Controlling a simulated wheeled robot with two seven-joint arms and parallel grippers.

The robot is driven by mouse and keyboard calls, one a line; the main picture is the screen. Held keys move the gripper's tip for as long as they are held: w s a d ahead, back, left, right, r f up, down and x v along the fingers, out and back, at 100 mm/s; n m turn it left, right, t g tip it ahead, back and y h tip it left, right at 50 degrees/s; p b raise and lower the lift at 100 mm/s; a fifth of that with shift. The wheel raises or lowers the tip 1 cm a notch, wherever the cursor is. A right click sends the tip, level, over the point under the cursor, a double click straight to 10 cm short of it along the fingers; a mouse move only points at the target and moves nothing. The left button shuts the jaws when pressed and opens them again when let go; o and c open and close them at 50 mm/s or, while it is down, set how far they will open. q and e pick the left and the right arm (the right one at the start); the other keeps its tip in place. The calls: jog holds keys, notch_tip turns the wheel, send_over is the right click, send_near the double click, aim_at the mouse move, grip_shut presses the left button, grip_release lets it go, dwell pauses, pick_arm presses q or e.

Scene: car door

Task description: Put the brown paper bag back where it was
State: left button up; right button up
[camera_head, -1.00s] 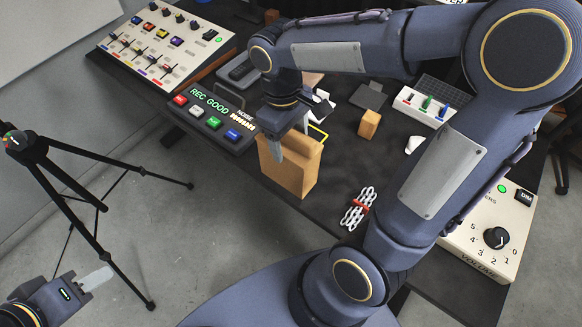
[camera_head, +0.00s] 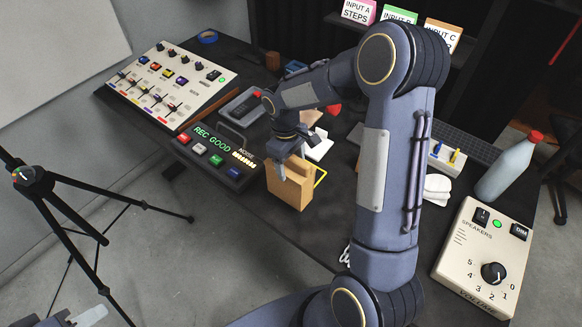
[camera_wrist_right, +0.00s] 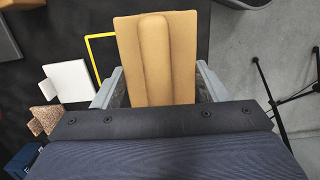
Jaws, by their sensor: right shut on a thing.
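I cannot tell whether the bag's bottom touches the table. My left gripper (camera_head: 88,316) is at the bottom left corner, away from the table. Only a pale finger part of it shows, so its opening is unclear.
The button panel (camera_head: 217,158) is just left of the bag, and a yellow frame (camera_head: 320,177) lies just right of it. A slider console (camera_head: 165,85) is at back left. A bottle (camera_head: 508,168) and a volume box (camera_head: 484,258) stand right. A tripod (camera_head: 62,215) stands on the floor left.

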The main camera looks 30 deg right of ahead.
notch_tip(320, 180, down, 3)
jog(key=shift+w+d+f, duration=0.1)
jog(key=shift+w+f, duration=0.05)
jog(key=shift+f, duration=0.2)
jog(key=o, duration=1.2)
jog(key=shift+o, duration=0.2)
jog(key=shift+r, duration=0.15)
